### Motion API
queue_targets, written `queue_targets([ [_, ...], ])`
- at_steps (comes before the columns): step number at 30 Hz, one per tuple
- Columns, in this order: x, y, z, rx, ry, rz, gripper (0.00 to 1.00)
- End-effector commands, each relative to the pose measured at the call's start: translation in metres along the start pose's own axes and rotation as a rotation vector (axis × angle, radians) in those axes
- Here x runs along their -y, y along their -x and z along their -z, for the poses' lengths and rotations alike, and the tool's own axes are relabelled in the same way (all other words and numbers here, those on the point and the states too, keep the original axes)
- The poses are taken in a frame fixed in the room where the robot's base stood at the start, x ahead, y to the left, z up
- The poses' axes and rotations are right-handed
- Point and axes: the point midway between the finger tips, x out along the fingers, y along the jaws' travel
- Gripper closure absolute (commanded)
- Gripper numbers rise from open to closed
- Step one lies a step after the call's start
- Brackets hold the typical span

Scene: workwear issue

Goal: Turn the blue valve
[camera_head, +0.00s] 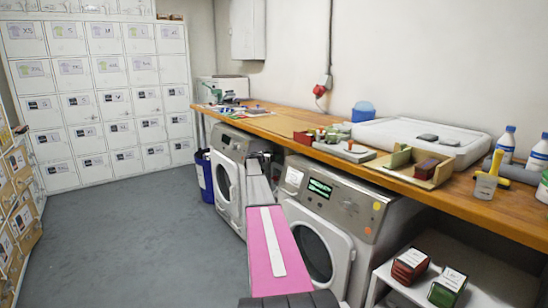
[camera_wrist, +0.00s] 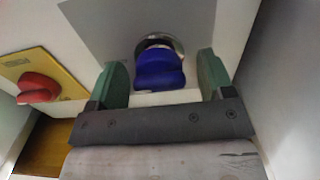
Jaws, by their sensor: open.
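The blue valve (camera_wrist: 160,70) shows in the wrist view, a rounded blue handle on a round metal base set in a grey panel. My gripper (camera_wrist: 162,62) is open, with one green finger to the left of the blue handle and one to the right. Gaps show between the handle and both fingers; I cannot tell how deep the handle sits between them. In the head view my arm reaches forward toward the washing machines, and I cannot make out the blue valve there.
A red handle (camera_wrist: 38,88) on a yellow plate (camera_wrist: 58,77) is left of my gripper in the wrist view. A pale wall (camera_wrist: 290,90) stands close on the right. In the head view, a cluttered wooden counter (camera_head: 470,205) runs above two washing machines (camera_head: 340,205); the floor (camera_head: 130,225) is clear.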

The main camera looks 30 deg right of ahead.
Motion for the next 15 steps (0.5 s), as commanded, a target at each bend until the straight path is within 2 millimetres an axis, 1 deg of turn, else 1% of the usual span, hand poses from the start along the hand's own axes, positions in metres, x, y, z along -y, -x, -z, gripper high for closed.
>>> queue_targets([
  [7, 0.0000, -0.0014, 0.0001, 0.000, 0.000, 0.000, 0.25],
  [8, 0.0000, -0.0014, 0.0001, 0.000, 0.000, 0.000, 0.29],
  [9, 0.0000, -0.0014, 0.0001, 0.000, 0.000, 0.000, 0.42],
  [11, 0.0001, -0.0013, 0.0001, 0.000, 0.000, 0.000, 0.61],
  [12, 0.0000, -0.0013, 0.0001, 0.000, 0.000, 0.000, 0.74],
  [15, 0.0001, -0.0012, 0.0001, 0.000, 0.000, 0.000, 0.75],
])
